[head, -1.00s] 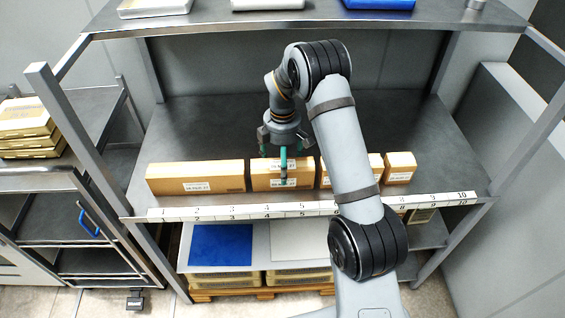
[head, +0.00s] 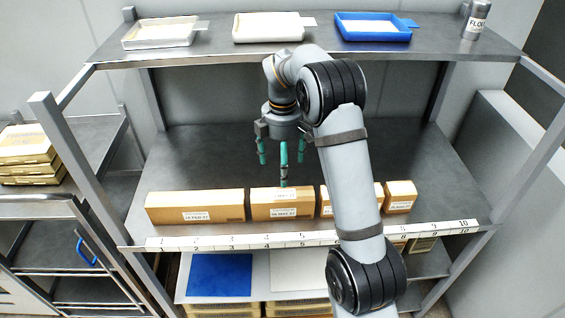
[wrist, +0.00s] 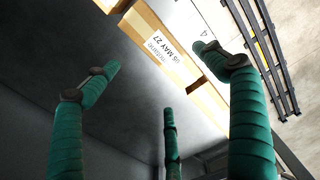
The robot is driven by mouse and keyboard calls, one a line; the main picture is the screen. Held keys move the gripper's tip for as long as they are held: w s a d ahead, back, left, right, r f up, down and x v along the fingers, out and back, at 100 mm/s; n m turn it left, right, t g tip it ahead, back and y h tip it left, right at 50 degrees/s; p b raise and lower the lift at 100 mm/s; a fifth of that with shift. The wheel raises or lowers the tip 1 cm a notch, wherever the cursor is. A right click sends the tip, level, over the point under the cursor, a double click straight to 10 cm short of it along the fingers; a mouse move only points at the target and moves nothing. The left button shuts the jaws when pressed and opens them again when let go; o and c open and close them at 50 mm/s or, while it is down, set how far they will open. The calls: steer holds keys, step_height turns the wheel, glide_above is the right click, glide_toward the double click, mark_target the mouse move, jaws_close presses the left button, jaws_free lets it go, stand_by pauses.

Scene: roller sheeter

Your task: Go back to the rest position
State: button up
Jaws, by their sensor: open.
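My gripper (head: 283,158) has green fingers spread open and empty. In the head view it hangs above the steel shelf, over and slightly behind the second cardboard box (head: 282,203). In the wrist view the green fingers are wide apart with nothing between them, and a labelled box (wrist: 160,42) lies beyond them. My arm crosses in front of the third box (head: 326,204) and partly hides it.
More boxes line the shelf's front edge: a long one (head: 195,207) at left and a small one (head: 400,196) at right. A numbered strip (head: 217,242) runs along the edge. The upper shelf holds white trays (head: 160,33), a blue tray (head: 372,27) and a metal canister (head: 475,19).

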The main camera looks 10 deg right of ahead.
mark_target(283, 191)
steer(key=shift+r, duration=0.3)
step_height(283, 191, down, 12)
steer(key=shift+f, duration=0.15)
steer(key=shift+w+r, duration=0.1)
steer(key=shift+r, duration=1.5)
